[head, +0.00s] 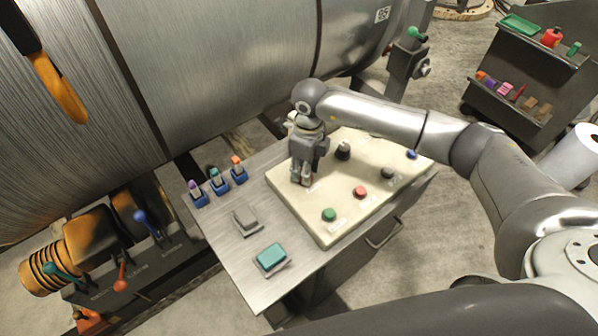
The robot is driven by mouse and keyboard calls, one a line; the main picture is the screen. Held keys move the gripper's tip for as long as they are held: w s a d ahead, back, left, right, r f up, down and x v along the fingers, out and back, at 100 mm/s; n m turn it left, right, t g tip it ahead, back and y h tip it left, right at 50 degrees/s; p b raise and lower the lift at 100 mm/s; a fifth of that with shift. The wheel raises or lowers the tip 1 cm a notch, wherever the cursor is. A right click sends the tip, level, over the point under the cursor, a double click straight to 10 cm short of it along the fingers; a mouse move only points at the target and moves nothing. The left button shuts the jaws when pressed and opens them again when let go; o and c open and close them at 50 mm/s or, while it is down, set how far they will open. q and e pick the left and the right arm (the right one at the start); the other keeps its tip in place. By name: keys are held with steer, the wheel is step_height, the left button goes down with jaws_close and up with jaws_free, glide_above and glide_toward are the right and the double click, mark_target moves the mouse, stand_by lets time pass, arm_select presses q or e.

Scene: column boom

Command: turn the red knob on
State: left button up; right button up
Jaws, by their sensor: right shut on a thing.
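My right gripper (301,180) points down at the left part of a cream control panel (323,238) on a metal bench. Its fingers are shut on a small control at the panel's surface, most likely a knob. The fingers hide that control, so its colour and turn position cannot be seen. A round red control (360,192) sits on the panel to the right of the gripper, apart from it, with a label below. My left gripper is not in view.
The panel also bears a green button (329,214), a dark knob (343,150), a black control (387,173) and a blue one (411,154). Colored toggles (219,182) and a teal rocker (271,257) are on the bench (225,262). A large metal drum stands behind.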

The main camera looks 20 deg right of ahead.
steer(key=m+b, duration=0.3)
steer(key=m, duration=0.3)
steer(key=shift+s+f+m, duration=0.1)
steer(key=shift+f+m, duration=0.05)
steer(key=shift+m, duration=0.15)
steer(key=m+b, duration=0.1)
steer(key=m, duration=0.2)
steer(key=shift+m+b, duration=0.65)
steer(key=shift+m, duration=0.55)
steer(key=o, duration=1)
steer(key=shift+a, duration=0.1)
steer(key=shift+r, duration=0.2)
